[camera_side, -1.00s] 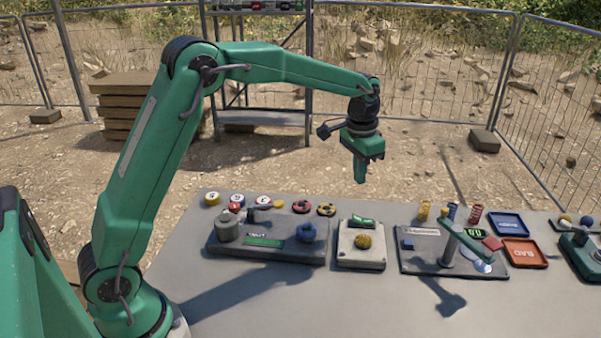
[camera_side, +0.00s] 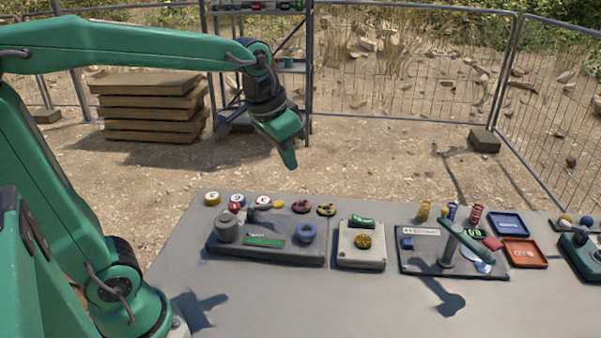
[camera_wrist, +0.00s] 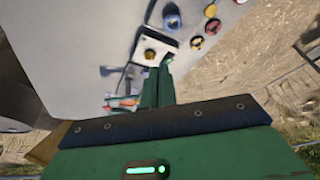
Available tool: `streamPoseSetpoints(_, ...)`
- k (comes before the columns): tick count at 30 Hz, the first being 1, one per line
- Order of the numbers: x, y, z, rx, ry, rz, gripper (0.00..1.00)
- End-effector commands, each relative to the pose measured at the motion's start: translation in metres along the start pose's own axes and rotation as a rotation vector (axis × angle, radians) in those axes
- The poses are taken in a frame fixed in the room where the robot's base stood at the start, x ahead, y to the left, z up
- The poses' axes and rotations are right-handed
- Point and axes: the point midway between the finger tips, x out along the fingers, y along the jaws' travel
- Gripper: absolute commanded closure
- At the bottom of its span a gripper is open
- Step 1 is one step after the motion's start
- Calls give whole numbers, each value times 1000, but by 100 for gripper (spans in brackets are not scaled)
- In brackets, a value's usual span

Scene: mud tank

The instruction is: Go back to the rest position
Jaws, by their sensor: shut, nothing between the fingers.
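My gripper (camera_side: 289,160) is shut and empty. In the side view it hangs in the air above and behind the back left part of the table, pointing down and slightly right. It touches nothing. In the wrist view the closed green fingers (camera_wrist: 158,85) point up the picture toward the table, which lies well below them.
The grey table (camera_side: 270,300) carries a dark device board (camera_side: 225,250) with a blue ring (camera_side: 306,233), a pale box with a yellow knob (camera_side: 363,241), a lever board (camera_side: 415,262), and blue (camera_side: 508,224) and orange (camera_side: 525,252) trays. Wooden boards (camera_side: 150,105) are stacked behind. The table's front is clear.

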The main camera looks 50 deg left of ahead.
Motion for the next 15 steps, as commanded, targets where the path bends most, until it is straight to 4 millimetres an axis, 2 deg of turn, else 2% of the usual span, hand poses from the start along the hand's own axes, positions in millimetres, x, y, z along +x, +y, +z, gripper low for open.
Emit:
streamPoseSetpoints(6, -13, 2, 43, -30, 58, -5, 100)
streamPoseSetpoints(15, -14, 4, 98, -68, 130, -10, 100)
